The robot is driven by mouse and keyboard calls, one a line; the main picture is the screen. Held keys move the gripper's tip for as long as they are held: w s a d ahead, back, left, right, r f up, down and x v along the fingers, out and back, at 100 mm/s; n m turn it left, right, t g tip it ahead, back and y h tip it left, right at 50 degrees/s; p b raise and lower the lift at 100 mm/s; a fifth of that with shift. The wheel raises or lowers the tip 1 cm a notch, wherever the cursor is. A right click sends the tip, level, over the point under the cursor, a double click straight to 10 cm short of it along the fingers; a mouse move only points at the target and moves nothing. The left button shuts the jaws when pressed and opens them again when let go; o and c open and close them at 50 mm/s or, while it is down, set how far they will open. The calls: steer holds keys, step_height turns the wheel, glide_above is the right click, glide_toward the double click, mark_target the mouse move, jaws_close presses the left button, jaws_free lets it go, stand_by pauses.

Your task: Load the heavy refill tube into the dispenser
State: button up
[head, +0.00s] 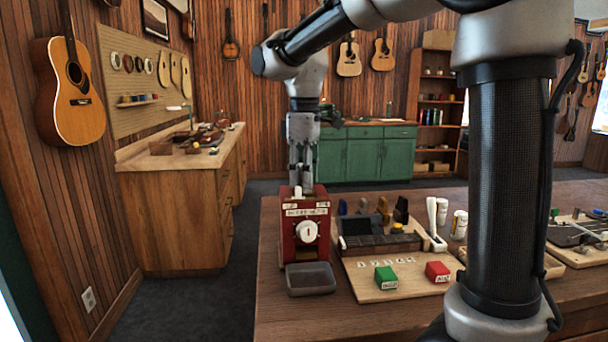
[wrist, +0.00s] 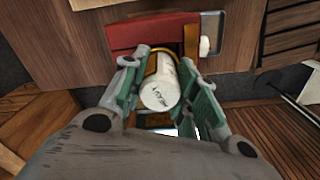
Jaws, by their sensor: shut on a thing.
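The dispenser (head: 305,236) is a red box with a white round knob on its front, standing near the table's left front edge. My gripper (head: 302,182) points straight down at the dispenser's top. In the wrist view my gripper (wrist: 158,66) is shut on a white tube (wrist: 160,95) with dark lettering on its end, which seems to read "HEAVY". The tube lies between the green finger pads, beside a brass-coloured rim at the red dispenser (wrist: 145,32). How deep the tube sits in the opening is hidden.
A grey tray (head: 311,279) sits before the dispenser. To the right are a wooden board (head: 350,283) with a green box (head: 386,278) and a red box (head: 437,271), a dark organiser (head: 377,240), and white tubes (head: 460,225). My arm crosses the right side.

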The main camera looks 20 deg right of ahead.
steer(key=shift+f, duration=0.55)
steer(key=o, duration=0.7)
steer(key=shift+r, duration=5.5)
steer(key=shift+d, duration=0.1)
steer(key=s+d+f+m+t, duration=0.1)
steer(key=s+d+f+m, duration=0.2)
steer(key=s+d+f, duration=0.2)
steer(key=s+d+f+m+t, duration=0.2)
steer(key=s+d+f+m, duration=0.2)
steer(key=s, duration=0.5)
steer(key=s+d+f+m+t, duration=0.1)
steer(key=s+d+f+m, duration=0.3)
steer(key=s, duration=0.4)
steer(key=shift+d+f, duration=0.8)
steer(key=shift+d, duration=0.05)
